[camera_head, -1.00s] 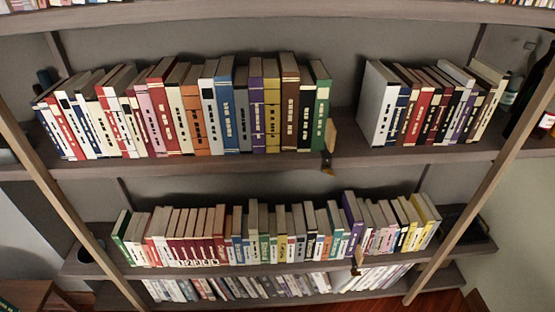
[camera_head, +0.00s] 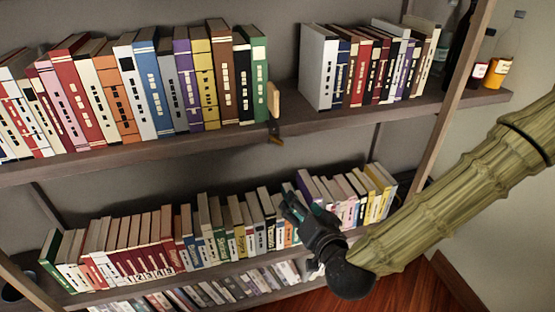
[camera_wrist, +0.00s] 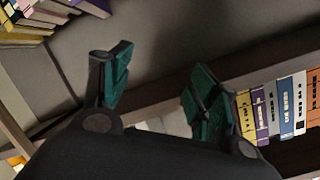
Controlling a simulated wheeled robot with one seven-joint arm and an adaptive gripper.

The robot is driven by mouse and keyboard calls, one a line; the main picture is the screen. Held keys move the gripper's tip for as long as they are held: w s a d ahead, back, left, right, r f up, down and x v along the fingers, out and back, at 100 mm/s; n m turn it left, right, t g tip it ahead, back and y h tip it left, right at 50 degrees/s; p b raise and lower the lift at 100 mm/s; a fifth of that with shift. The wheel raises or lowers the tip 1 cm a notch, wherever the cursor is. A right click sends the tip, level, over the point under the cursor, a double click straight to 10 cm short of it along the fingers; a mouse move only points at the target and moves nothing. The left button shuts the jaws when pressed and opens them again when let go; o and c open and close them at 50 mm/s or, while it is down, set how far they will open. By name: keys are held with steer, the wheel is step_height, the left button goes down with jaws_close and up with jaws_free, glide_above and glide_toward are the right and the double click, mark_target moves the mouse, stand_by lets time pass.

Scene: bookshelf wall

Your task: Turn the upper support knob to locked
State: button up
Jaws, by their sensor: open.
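The upper support (camera_head: 274,101) is a pale wooden plate standing on the upper shelf, beside the green book at the end of the left row. Its dark knob (camera_head: 276,133) hangs at the shelf's front edge below the plate; its exact turn is too small to read. My gripper (camera_head: 293,208) is below and slightly right of the knob, apart from it, in front of the lower row of books. In the wrist view my gripper (camera_wrist: 156,78) has its two green-padded fingers spread with nothing held. I cannot make out the knob there.
The upper shelf (camera_head: 180,143) has a gap between the support and the right group of books. The lower shelf (camera_head: 150,280) is packed with books close to my gripper. A wooden upright (camera_head: 458,95) stands right of the shelves, with bottles (camera_head: 499,62) beyond it.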

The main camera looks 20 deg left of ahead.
mark_target(278, 143)
step_height(278, 143, up, 11)
steer(key=w+a+t+y+b, duration=0.1)
steer(key=a+t+y, duration=0.1)
steer(key=a+t, duration=0.1)
steer(key=shift+m, duration=0.3)
steer(key=x, duration=0.3)
steer(key=p+x, duration=0.1)
steer(key=x, duration=0.6)
steer(key=shift+w+a+f+p, duration=0.15)
steer(key=shift+w+f+p, duration=0.15)
steer(key=shift+f, duration=0.1)
steer(key=c, duration=1)
